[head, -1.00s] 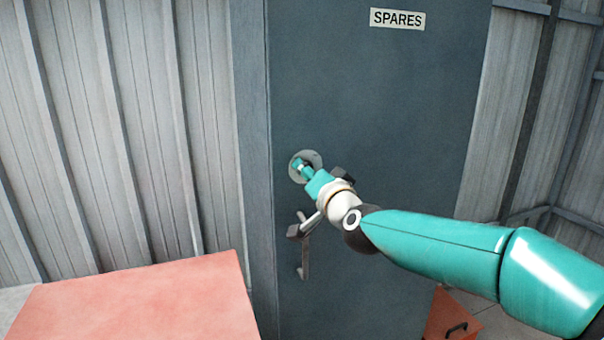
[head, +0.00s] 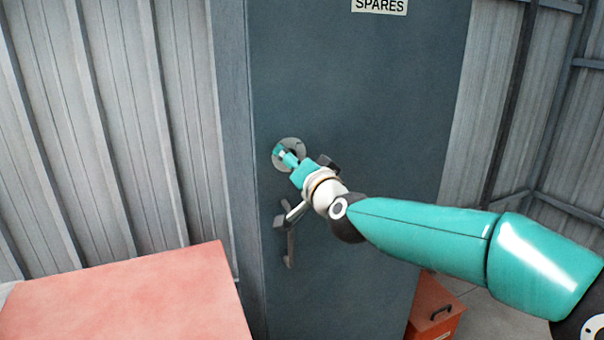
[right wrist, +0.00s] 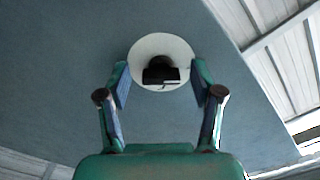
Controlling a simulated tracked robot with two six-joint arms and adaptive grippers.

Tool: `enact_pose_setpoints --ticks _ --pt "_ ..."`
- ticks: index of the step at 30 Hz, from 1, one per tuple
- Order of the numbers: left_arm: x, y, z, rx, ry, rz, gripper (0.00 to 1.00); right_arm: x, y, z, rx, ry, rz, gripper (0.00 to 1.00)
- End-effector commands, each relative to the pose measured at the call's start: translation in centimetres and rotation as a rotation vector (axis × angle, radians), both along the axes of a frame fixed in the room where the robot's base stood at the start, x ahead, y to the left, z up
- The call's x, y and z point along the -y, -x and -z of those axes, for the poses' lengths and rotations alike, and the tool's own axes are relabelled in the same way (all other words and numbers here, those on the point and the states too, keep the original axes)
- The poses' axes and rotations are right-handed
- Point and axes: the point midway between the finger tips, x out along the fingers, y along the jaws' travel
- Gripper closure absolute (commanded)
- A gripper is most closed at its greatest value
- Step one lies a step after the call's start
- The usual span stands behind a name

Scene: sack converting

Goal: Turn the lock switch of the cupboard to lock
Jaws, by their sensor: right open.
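The cupboard (head: 370,120) is a tall dark grey-blue cabinet with a SPARES label (head: 380,5) on its door. The lock switch is a black knob (right wrist: 161,72) on a pale round plate (head: 297,144); the plate also shows in the right wrist view (right wrist: 148,48). My right gripper (head: 280,153) is at the plate in the head view and largely hides the switch there. In the right wrist view the right gripper (right wrist: 160,85) is open, with one finger on each side of the knob and visible gaps between. My left gripper is out of view.
A door handle (head: 290,245) hangs below the lock, under my right arm. A red-topped surface (head: 130,300) stands at the lower left. A red box (head: 436,312) with a black handle sits on the floor right of the cupboard. Corrugated walls (head: 100,120) stand behind.

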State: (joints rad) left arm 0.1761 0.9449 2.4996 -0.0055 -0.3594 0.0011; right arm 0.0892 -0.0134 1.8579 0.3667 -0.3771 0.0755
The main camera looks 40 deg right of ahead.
Motion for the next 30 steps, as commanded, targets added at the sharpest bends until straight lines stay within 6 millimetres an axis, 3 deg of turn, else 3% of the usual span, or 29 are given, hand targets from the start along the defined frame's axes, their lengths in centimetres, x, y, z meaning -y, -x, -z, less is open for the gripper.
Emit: enact_pose_setpoints --ticks 15,21,30 --pt "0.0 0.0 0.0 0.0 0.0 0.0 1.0 -2.2 9.0 -0.1 0.004 0.0 0.001 0.34" --pt "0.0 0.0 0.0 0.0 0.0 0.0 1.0 -2.6 10.5 0.0 0.003 0.001 0.001 0.34" --pt "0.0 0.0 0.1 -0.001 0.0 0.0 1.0 -2.6 10.6 0.1 0.001 0.001 0.001 0.34"
